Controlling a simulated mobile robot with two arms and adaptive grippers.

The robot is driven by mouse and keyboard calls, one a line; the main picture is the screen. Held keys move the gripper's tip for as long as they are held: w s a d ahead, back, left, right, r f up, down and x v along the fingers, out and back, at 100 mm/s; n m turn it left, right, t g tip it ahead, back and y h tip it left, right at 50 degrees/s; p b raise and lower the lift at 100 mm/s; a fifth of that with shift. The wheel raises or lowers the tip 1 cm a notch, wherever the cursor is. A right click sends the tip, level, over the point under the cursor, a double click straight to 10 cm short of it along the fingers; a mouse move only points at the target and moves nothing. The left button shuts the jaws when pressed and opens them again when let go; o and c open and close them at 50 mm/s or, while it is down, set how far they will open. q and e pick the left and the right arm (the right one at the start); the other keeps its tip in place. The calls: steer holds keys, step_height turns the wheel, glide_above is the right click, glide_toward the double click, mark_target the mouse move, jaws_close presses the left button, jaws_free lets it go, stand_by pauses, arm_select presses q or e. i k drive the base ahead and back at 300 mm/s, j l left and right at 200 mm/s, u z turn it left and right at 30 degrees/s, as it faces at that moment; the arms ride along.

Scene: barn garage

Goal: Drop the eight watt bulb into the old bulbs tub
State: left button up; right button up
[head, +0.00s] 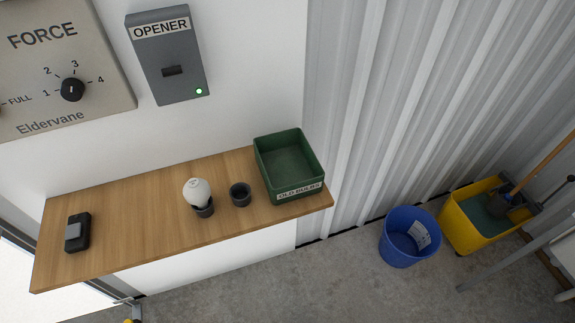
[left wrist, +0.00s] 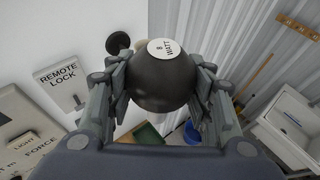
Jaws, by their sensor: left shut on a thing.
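In the left wrist view my left gripper (left wrist: 160,76) is shut on a dark, rounded bulb (left wrist: 158,92) with a white round label reading 8 WATT. Neither this bulb nor my grippers show in the head view. The green old bulbs tub (head: 261,168) stands at the right end of the wooden shelf, with an OLD BULBS label on its front. Its visible inside looks empty. Part of the tub also shows low in the left wrist view (left wrist: 147,134), beyond the gripper.
On the shelf (head: 130,215), a white bulb (head: 197,191) sits in a dark cup (head: 204,211). An empty dark cup (head: 240,195) stands between it and the tub. A black device (head: 78,232) lies at the left. A blue bucket (head: 403,243) and yellow mop bucket (head: 472,232) stand on the floor.

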mark_target(289, 170)
steer(key=u, duration=0.65)
steer(key=l+u, duration=0.4)
steer(key=k+l+u, duration=0.15)
steer(key=u, duration=0.2)
steer(key=k+l+u, duration=0.15)
steer(key=l+u, duration=0.25)
steer(key=k+l, duration=0.2)
steer(key=l, duration=0.15)
steer(key=k+l, duration=0.15)
steer(key=l, duration=0.2)
steer(key=k+l, duration=0.2)
steer(key=l, duration=0.2)
steer(key=i+l, duration=0.1)
steer(key=l, duration=0.3)
